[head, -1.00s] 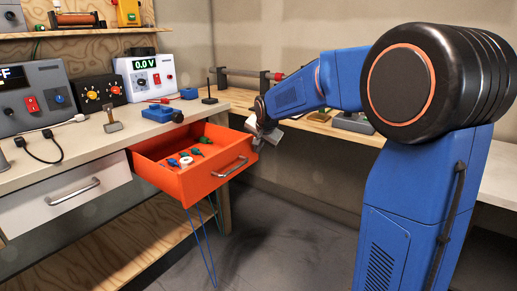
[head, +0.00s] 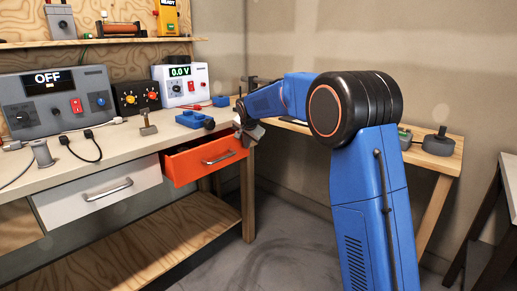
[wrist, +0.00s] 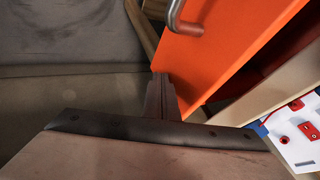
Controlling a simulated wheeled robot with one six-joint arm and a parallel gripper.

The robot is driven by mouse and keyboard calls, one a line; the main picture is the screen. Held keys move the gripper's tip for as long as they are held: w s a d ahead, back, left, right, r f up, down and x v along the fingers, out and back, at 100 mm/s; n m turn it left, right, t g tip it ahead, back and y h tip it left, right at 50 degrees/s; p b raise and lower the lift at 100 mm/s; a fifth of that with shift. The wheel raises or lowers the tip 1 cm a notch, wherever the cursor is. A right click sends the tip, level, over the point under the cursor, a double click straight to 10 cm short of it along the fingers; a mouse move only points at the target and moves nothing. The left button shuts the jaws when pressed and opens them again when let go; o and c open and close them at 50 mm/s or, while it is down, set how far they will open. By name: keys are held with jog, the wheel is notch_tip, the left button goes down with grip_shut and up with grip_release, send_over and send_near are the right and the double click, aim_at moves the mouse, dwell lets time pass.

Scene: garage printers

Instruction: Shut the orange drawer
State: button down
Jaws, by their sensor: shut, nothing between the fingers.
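The orange drawer (head: 205,160) hangs under the bench top and is still partly pulled out, with a dark gap showing above its front. Its silver bar handle (head: 218,159) is on the front face. My gripper (head: 246,132) is shut and empty at the right end of the drawer front, near its top edge. In the wrist view the fingers (wrist: 162,95) are closed together and stand against or very close to the orange front (wrist: 205,55); I cannot tell if they touch. The handle (wrist: 185,18) shows at the top there. The drawer's contents are mostly hidden.
A white drawer (head: 97,195) with a handle is shut to the left. The bench top (head: 110,150) holds power supplies, a cable and a blue clamp (head: 195,120). A wooden lower shelf (head: 150,235) lies below. The floor in front is clear.

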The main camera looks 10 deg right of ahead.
jog(key=shift+w+a, duration=0.65)
jog(key=shift+w, duration=0.2)
jog(key=shift+w+a, duration=0.65)
jog(key=shift+w, duration=0.2)
